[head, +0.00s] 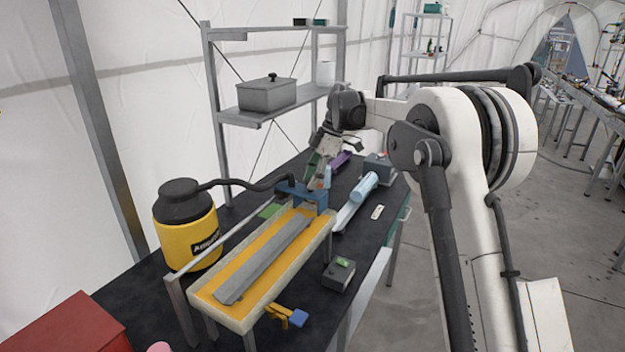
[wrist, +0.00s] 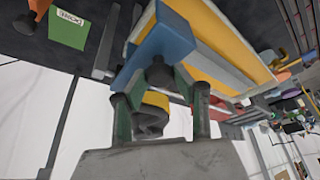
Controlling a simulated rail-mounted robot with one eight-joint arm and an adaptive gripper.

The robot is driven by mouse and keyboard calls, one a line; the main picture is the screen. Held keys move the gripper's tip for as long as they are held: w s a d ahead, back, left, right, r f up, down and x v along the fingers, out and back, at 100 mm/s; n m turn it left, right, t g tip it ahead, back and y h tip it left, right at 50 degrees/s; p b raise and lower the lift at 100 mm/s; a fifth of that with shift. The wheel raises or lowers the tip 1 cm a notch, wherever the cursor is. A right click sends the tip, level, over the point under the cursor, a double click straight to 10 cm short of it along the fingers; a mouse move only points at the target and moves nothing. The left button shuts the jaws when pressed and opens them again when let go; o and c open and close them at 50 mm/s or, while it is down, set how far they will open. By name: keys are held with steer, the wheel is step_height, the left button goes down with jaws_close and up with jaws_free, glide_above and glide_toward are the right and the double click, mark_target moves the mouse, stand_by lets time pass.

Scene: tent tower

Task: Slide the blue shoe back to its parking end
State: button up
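The blue shoe (head: 304,194) sits at the far end of a long pale-framed bed (head: 327,232) with an orange surface. A dark hose runs from the shoe's left side to a yellow canister. In the wrist view the blue shoe (wrist: 165,38) is just beyond my fingertips, with a dark round knob (wrist: 160,74) facing me. My gripper (head: 322,172) is above the shoe, and in the wrist view its green-padded fingers (wrist: 155,100) stand apart on either side of the knob. Space shows between them. Whether either finger touches the knob is unclear.
The yellow canister (head: 190,240) stands left of the bed. A long grey slab (head: 262,262) lies on the orange surface. A light-blue cylinder (head: 364,187) and a small grey box (head: 339,275) are to the right. A metal shelf (head: 240,114) stands behind.

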steer(key=o, duration=0.4)
steer(key=shift+w+d, duration=0.25)
steer(key=shift+w, duration=0.05)
steer(key=shift+o, duration=0.2)
steer(key=shift+s, duration=0.1)
steer(key=shift+r, duration=0.1)
steer(key=s+v, duration=0.1)
steer(key=v, duration=1.1)
steer(key=shift+w, duration=0.45)
